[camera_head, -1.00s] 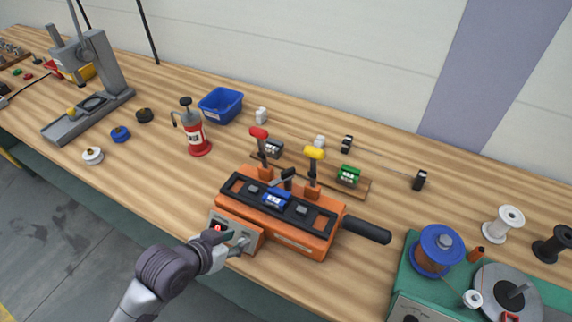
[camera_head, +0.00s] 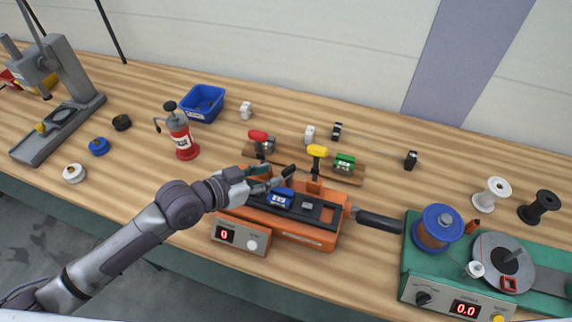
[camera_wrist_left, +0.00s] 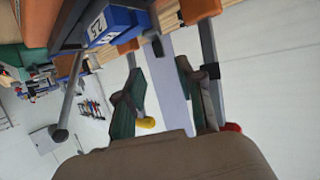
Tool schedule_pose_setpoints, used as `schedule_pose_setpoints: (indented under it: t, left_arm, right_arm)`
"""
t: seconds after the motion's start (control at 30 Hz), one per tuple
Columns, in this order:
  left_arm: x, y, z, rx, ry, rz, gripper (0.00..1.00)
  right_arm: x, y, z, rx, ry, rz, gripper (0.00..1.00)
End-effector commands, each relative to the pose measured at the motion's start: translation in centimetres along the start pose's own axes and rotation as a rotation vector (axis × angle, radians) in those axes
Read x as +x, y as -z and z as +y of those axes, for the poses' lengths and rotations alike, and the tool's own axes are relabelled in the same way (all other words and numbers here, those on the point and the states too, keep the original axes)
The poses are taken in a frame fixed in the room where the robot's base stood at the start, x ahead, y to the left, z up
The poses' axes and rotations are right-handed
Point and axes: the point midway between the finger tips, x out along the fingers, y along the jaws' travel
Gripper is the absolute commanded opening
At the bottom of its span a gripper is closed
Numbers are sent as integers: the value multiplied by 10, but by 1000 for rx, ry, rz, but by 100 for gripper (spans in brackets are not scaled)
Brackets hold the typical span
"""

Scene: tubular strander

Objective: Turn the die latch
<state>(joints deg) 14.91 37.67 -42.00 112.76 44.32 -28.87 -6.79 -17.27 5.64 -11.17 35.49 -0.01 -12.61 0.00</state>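The orange machine (camera_head: 313,236) has a black top bed and holds a blue die (camera_head: 281,197), whose label reads 2.5 in the left wrist view (camera_wrist_left: 112,24). A small dark lever (camera_head: 289,171), which looks like the die latch, stands just behind the blue die. My left gripper (camera_head: 274,178) is over the back left of the machine, close beside this lever. Its two green-padded fingers (camera_wrist_left: 157,100) are apart, with nothing clearly between them. A grey rod with a dark ball end (camera_wrist_left: 62,133) shows left of the fingers. I cannot tell whether a finger touches the latch. My right gripper is not in view.
A red-handled clamp (camera_head: 259,136) and a yellow-handled clamp (camera_head: 317,151) stand behind the machine, near my fingers. A green die (camera_head: 344,163) sits on a wooden rack. A black handle (camera_head: 379,222) sticks out right. A control box (camera_head: 240,237) is in front; a green winder (camera_head: 413,260) stands right.

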Motion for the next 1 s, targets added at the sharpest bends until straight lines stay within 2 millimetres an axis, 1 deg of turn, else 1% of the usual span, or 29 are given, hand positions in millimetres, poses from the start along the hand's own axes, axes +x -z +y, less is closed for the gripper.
schedule_pose_setpoints:
  t: [0.03,0.1,0.2,0.3,0.4,0.5,0.73,0.77,0.9,0.97,1.0]
  left_arm:
    - [11,4,1,-1,-2,2,38]
    - [24,3,0,-2,0,2,38]
    - [41,2,1,0,-1,1,38]
    - [52,2,0,1,0,1,38]
    - [60,1,1,1,-1,1,38]
    - [63,0,0,1,0,0,38]
    - [63,0,0,2,0,0,38]
    - [63,0,0,2,0,0,34]
    - [63,0,0,2,0,0,11]
    - [63,0,0,2,0,0,1]
    - [63,0,0,2,0,0,0]
  right_arm:
    - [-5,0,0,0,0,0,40]
    - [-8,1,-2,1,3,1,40]
    - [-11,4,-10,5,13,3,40]
    - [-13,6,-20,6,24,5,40]
    - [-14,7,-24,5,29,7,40]
    - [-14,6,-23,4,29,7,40]
    - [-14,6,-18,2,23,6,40]
    - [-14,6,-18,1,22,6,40]
    - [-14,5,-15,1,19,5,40]
    - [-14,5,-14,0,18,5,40]
    - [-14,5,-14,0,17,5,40]
